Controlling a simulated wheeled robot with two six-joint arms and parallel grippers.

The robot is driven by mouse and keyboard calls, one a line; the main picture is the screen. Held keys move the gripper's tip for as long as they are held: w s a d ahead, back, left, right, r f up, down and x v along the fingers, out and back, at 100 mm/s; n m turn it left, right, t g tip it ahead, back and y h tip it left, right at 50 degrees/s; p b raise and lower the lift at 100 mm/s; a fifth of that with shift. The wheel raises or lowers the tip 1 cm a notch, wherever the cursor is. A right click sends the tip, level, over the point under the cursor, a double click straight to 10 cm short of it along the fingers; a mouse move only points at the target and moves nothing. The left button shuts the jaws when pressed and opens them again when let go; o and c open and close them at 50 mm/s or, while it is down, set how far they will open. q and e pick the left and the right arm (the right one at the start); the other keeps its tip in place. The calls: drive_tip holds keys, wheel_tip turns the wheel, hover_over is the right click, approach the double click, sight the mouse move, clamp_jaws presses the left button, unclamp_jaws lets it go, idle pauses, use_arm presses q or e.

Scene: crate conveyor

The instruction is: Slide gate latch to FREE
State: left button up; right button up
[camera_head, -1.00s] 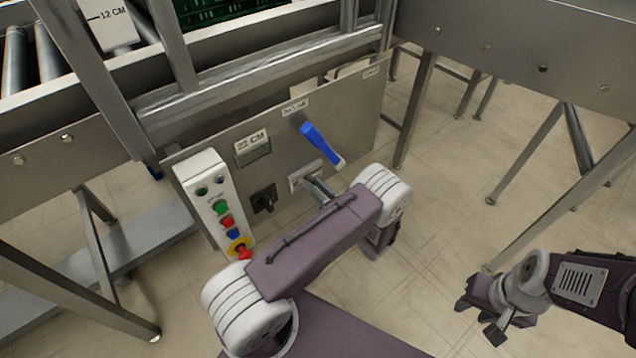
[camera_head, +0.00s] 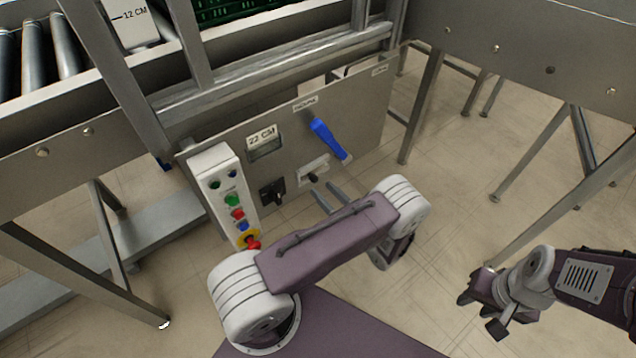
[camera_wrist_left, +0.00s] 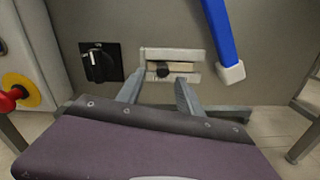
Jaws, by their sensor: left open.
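The gate latch, a pale slotted plate (camera_head: 313,168) on the grey panel, has a small black knob (camera_head: 313,179). In the left wrist view, the plate (camera_wrist_left: 172,54) is straight ahead and its knob (camera_wrist_left: 163,70) sits left of the middle of the slot. No FREE marking is readable. My left gripper (camera_head: 330,196) is open and empty, just in front of and below the latch. In the wrist view, its fingers (camera_wrist_left: 158,92) stand apart on either side of the knob, not visibly touching it. My right gripper (camera_head: 482,313) hangs far right, fingers apart and empty.
A blue lever (camera_head: 328,138) is just above right of the latch. A black rotary switch (camera_head: 272,192) is to its left, then a button box (camera_head: 225,190) with a red emergency stop (camera_head: 251,243). A "22 CM" display (camera_head: 264,142) is above. Table legs stand at right.

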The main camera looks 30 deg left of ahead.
use_arm(q)
drive_tip(key=v, duration=0.5)
drive_tip(key=shift+p, duration=0.35)
